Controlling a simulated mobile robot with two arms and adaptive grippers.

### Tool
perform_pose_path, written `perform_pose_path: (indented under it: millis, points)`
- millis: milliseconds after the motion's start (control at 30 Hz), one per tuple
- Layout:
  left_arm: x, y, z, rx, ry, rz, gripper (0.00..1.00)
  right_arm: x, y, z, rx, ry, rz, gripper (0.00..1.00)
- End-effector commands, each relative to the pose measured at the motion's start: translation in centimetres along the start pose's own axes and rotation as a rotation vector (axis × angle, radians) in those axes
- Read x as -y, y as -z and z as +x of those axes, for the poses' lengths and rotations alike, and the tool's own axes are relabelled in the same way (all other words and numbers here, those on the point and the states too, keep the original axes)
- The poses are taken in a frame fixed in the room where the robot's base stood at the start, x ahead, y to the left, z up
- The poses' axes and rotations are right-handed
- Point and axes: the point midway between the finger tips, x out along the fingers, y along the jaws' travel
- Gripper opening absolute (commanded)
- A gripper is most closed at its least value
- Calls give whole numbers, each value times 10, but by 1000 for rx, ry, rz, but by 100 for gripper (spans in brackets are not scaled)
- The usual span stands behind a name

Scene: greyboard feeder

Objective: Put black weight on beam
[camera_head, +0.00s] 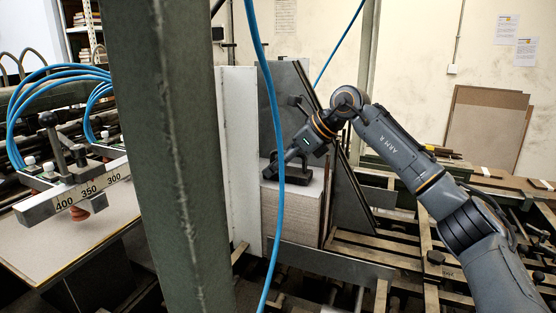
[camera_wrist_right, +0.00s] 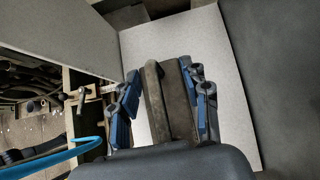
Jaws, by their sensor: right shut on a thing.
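The black weight (camera_head: 297,178) is on top of the stack of greyboard (camera_head: 291,212) in the head view, right of the green post. My right gripper (camera_head: 281,168) reaches down to it from the upper right and is shut on it. In the right wrist view, the dark bar of the weight (camera_wrist_right: 166,90) lies between the blue finger pads of my right gripper (camera_wrist_right: 163,103), over the pale top sheet. A metal beam (camera_head: 75,193) marked 400, 350 and 300 is at the far left. My left gripper is out of view.
A grey upright plate (camera_head: 277,105) rises behind the stack. Wooden slats (camera_head: 370,255) lie at lower right.

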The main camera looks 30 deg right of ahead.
Motion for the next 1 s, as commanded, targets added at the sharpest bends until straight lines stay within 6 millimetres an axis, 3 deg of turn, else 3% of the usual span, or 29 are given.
perform_pose_path:
  millis: [267,300,400,867,1000]
  points:
    - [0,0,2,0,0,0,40,0,-1,0,7,1,-2,0]
    - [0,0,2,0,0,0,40,0,2,2,0,0,0,48]
    - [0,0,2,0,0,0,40,0,2,2,0,0,0,69]
    - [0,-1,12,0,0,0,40,0,5,5,1,0,0,69]
    - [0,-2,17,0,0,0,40,2,4,-22,5,6,0,69]
